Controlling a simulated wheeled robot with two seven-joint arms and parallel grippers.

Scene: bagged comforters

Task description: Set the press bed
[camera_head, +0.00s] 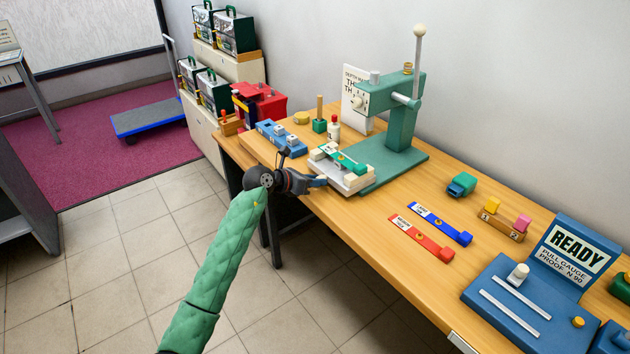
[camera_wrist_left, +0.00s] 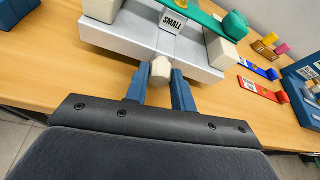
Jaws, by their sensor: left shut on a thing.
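The green press (camera_head: 400,130) stands on the wooden table against the wall, its lever with a cream ball upright. Its light grey bed (camera_head: 352,184) sits at the front left of the green base. My left gripper (camera_head: 319,181) is at the bed's front side. In the left wrist view its blue fingers (camera_wrist_left: 160,82) are shut on a cream knob (camera_wrist_left: 160,68) at the bed's front. My right gripper is not in view.
Right of the press lie a blue strip (camera_head: 441,224), a red strip (camera_head: 421,237) and a green-and-blue piece (camera_head: 461,185). A blue READY gauge stand (camera_head: 515,300) is at the right. A blue block (camera_head: 280,138) and red box (camera_head: 262,103) are left of the press.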

